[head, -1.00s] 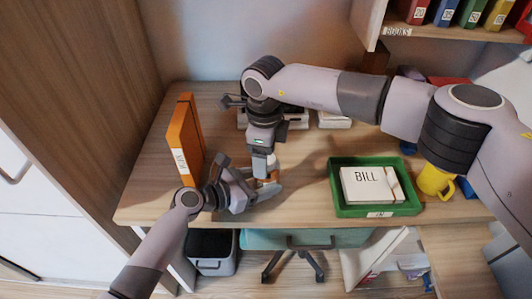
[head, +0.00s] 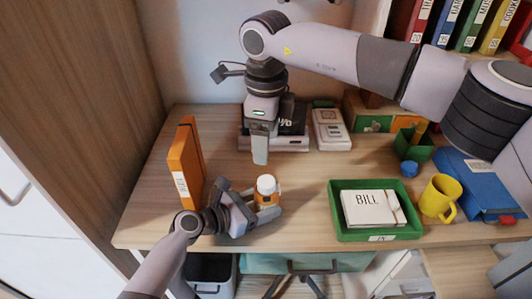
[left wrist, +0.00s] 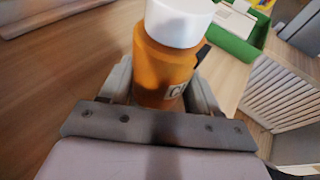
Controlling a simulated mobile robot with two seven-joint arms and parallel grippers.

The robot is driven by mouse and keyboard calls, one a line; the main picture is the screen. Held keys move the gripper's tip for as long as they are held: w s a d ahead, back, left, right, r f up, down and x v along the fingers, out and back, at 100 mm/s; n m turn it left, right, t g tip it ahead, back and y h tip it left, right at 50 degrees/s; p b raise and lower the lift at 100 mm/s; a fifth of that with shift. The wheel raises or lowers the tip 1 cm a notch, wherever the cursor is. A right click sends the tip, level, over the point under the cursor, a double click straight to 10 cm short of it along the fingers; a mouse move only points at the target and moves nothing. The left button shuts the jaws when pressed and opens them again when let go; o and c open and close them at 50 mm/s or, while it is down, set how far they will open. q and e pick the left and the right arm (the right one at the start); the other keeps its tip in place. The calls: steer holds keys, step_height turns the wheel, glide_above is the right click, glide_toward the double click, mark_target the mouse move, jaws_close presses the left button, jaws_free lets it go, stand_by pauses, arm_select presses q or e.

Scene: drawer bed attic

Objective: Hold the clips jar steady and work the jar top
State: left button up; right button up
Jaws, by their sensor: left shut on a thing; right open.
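The clips jar (head: 266,194) is a small orange jar with a white top (head: 266,183). It stands upright near the desk's front edge, left of the green tray. My left gripper (head: 262,211) is shut on the jar's body from the left. The left wrist view shows the orange jar (left wrist: 162,70) between the two fingers, with its white top (left wrist: 180,22) on and part of a label visible. My right gripper (head: 260,150) points down behind and above the jar, open and apart from it. Its fingers overlap in the head view, so the gap is hidden.
A green tray (head: 335,222) holds a white BILL box (head: 372,208). A yellow mug (head: 437,197) and a blue binder (head: 475,185) are further right. An orange binder (head: 186,165) stands at left. Devices (head: 331,130) sit behind. Desk between jar and tray is clear.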

steer(key=shift+r, duration=0.35)
arm_select(q)
steer(key=o, duration=1.2)
steer(key=shift+o, duration=0.2)
steer(key=shift+a, duration=0.1)
